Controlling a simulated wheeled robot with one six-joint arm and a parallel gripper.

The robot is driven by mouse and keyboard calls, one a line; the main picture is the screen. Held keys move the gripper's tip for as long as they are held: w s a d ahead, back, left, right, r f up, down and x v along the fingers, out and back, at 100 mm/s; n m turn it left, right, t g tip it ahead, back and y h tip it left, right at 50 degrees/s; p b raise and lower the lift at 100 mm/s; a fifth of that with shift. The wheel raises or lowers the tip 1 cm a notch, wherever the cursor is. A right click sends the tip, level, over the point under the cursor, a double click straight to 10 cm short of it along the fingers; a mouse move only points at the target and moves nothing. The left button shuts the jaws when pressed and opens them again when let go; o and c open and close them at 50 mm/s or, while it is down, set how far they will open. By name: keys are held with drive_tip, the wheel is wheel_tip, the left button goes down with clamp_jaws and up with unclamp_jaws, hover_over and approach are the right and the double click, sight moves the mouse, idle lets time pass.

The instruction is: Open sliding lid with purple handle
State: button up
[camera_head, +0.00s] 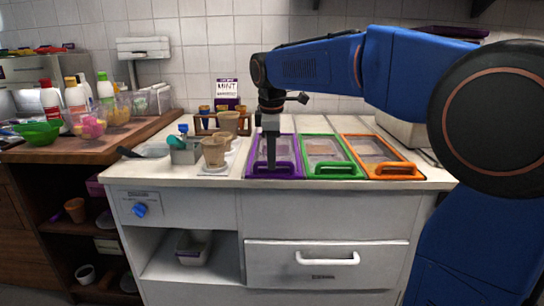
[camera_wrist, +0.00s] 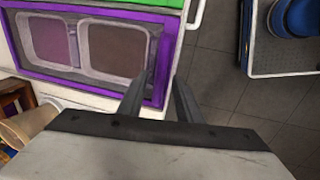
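The purple-framed container (camera_head: 252,158) is set in the white counter, with a clear sliding lid over it. Its purple handle (camera_head: 285,169) is at the front edge, level with the handles beside it. My gripper (camera_head: 271,170) points down over the handle. The wrist view shows the purple frame (camera_wrist: 85,88) and two compartments under the lid. There the two fingers of my gripper (camera_wrist: 157,85) are apart, near the frame's edge. Whether the handle lies between them is hard to tell.
Green (camera_head: 333,170) and orange (camera_head: 396,171) lidded containers sit to the right. A drawer (camera_head: 327,276) is below the counter.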

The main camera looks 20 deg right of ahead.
clamp_jaws()
drive_tip(key=shift+w, duration=0.1)
